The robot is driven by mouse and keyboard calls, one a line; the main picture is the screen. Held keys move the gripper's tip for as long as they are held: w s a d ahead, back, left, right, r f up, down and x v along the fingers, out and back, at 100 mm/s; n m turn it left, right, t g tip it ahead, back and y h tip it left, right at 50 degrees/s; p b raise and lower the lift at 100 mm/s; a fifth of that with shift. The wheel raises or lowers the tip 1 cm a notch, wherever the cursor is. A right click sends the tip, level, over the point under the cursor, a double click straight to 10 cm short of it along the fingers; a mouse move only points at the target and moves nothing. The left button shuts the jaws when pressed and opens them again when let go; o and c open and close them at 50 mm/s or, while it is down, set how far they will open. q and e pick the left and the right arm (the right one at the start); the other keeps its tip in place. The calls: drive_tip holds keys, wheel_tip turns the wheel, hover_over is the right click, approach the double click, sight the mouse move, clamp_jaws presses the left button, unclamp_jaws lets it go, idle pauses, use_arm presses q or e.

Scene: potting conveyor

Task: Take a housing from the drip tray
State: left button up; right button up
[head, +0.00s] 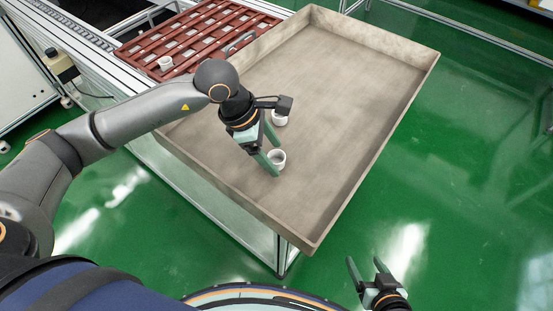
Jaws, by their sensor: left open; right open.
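The drip tray (330,105) is a large grey-brown tray with raised walls. Two small white ring-shaped housings stand in it: one housing (277,157) by my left gripper's fingertips, and another housing (279,119) farther back, partly hidden behind the gripper. My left gripper (274,160) is open and reaches down into the tray, its fingers at the nearer housing. I cannot tell whether the fingers touch it or stand on both sides of it. My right gripper (364,266) is open and empty, outside the tray at the lower right, over the green floor.
A dark red slotted rack (190,40) lies behind the tray on the left, with a white ring-shaped part (165,63) on it. A metal conveyor frame (75,35) runs along the upper left. The tray's right half is bare, and green floor lies to its right.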

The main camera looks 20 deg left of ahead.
use_arm(q)
drive_tip(key=shift+d+f, duration=0.1)
drive_tip(key=shift+f, duration=0.1)
clamp_jaws()
idle(0.6)
